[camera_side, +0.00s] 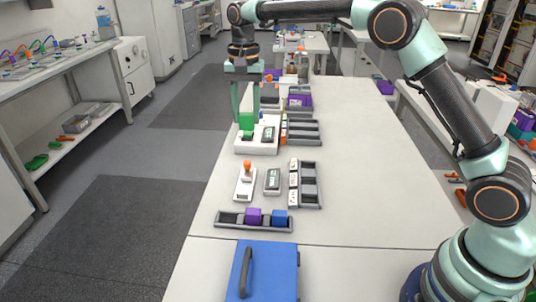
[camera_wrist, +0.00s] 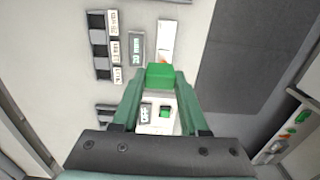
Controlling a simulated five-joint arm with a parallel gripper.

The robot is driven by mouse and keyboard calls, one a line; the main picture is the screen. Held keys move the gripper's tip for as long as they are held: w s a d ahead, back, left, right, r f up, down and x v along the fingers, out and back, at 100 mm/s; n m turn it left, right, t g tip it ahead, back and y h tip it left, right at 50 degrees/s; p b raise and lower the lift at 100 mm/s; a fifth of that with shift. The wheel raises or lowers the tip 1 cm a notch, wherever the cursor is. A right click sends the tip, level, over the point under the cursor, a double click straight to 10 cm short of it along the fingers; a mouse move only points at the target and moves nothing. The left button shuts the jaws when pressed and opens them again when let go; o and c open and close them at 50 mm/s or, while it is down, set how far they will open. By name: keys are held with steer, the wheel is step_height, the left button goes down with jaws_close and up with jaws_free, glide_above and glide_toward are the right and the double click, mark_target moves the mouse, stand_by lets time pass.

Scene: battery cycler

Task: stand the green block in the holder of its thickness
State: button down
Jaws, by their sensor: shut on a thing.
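The green block (camera_side: 246,119) is between the fingertips of my gripper (camera_side: 246,124), which is shut on it. The block (camera_wrist: 160,75) also shows between the two green fingers in the wrist view. They are over a white device (camera_side: 264,147) with a small display and a green patch; I cannot tell whether the block touches it. A grey holder rack (camera_side: 316,184) with several compartments and white labels (camera_side: 294,181) stands nearer the camera, to the right. The rack (camera_wrist: 100,48) shows at upper left in the wrist view. Its label figures are hard to read.
A display unit (camera_side: 272,181) and a white device with an orange knob (camera_side: 245,184) stand beside the rack. A grey tray (camera_side: 228,218) holds a purple block (camera_side: 254,215) and a blue block (camera_side: 280,217). A blue box (camera_side: 270,272) is in front. The table's right side is clear.

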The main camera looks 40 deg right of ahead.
steer(key=s+d+f, duration=0.2)
steer(key=d+f, duration=0.4)
steer(key=d, duration=0.4)
steer(key=s+d+f, duration=0.2)
steer(key=d+f, duration=0.4)
steer(key=d, duration=0.4)
steer(key=shift+w+f, duration=0.2)
steer(key=shift+f, duration=3.3)
steer(key=shift+f, duration=0.25)
steer(key=shift+c, duration=1.7)
jaws_free()
steer(key=shift+r, duration=0.1)
